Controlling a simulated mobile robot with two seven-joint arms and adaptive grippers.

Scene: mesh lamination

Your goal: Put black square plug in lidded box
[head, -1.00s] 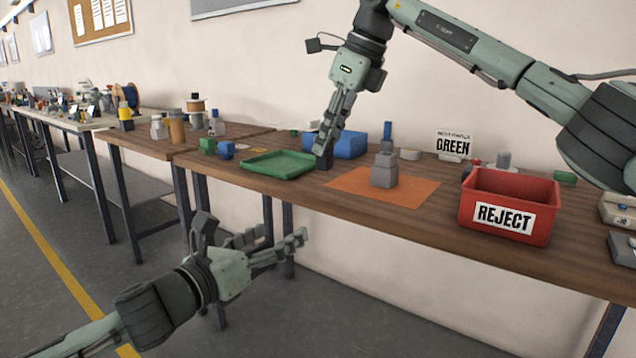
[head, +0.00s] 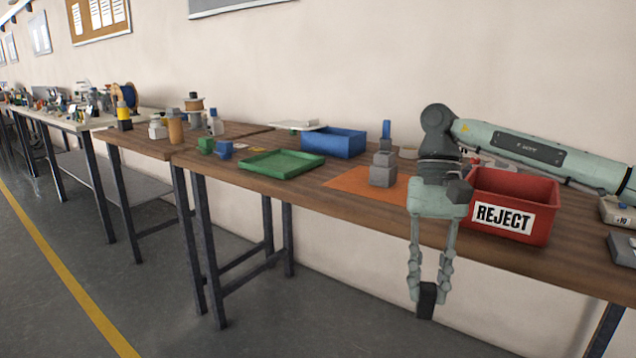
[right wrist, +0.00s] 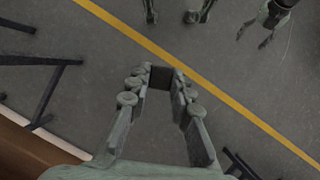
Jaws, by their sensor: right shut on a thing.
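My right gripper (head: 428,290) points down in front of the table's near edge and is shut on the black square plug (head: 427,300). In the right wrist view the plug (right wrist: 160,77) sits between the fingertips, over the floor. A blue box (head: 338,143) stands at the back of the table, open on top. A white flat plate (head: 285,124) with a grey piece on it lies behind and left of this box; I cannot tell whether it is a lid. Part of what looks like my left gripper (right wrist: 254,36) shows small in the right wrist view; its opening is unclear.
A green tray (head: 282,164) lies left of an orange mat (head: 350,183), with stacked grey blocks (head: 383,170) on the mat. A red REJECT bin (head: 535,195) stands right of my right gripper.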

